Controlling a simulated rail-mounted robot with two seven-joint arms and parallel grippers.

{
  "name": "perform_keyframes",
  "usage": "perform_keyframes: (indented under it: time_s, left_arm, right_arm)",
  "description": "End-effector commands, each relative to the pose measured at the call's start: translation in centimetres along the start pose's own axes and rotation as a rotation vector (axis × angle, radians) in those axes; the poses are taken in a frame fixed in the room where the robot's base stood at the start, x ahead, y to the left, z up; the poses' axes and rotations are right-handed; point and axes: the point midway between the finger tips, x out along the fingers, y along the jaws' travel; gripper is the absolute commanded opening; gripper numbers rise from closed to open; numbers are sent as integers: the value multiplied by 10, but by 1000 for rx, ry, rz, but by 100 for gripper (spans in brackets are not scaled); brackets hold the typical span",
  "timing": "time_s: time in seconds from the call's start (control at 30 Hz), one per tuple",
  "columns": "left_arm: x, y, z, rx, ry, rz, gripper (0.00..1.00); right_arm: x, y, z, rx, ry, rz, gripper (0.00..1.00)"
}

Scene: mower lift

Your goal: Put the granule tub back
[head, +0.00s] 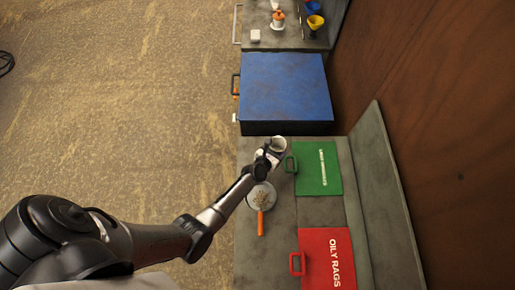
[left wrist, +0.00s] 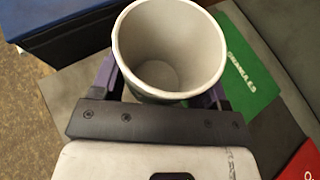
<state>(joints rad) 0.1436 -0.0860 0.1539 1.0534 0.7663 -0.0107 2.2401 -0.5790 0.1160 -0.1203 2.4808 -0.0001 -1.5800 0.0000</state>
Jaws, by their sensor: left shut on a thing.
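My left gripper (head: 269,155) is shut on a pale grey, open-topped tub, the granule tub (head: 279,143), above the grey bench, just left of the green lid's handle. In the left wrist view the tub (left wrist: 170,50) stands between the two purple-grey fingers, its mouth towards the camera; its inside looks bare. The green lid (head: 318,168) carries white lettering, and part of it, reading "GRANULES", shows in the left wrist view (left wrist: 238,60). I cannot tell whether the tub touches anything below. My right gripper is not in view.
A round pan with granules (head: 262,193) and an orange handle lies just below my gripper. A large blue box (head: 286,85) stands beyond the tub. A brown wall (head: 440,120) bounds the right side.

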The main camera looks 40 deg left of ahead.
Motion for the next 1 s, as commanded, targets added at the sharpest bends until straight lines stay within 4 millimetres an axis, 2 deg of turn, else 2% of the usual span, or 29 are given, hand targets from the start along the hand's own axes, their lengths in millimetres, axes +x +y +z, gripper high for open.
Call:
perform_keyframes:
  time_s: [0.03,0.2,0.43,0.7,0.87,1.0]
  left_arm:
    - [6,10,-11,7,0,-1,44]
    - [20,46,-33,9,-1,-2,44]
    - [33,86,-52,7,0,-3,44]
    - [38,104,-57,3,0,-5,44]
    - [39,105,-60,3,0,-5,44]
    - [44,105,-72,3,1,-4,44]
  right_arm:
    - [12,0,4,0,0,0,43]
    - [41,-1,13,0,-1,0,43]
    - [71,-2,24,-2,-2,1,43]
    - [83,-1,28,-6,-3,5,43]
    - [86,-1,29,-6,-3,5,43]
    - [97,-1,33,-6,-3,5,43]
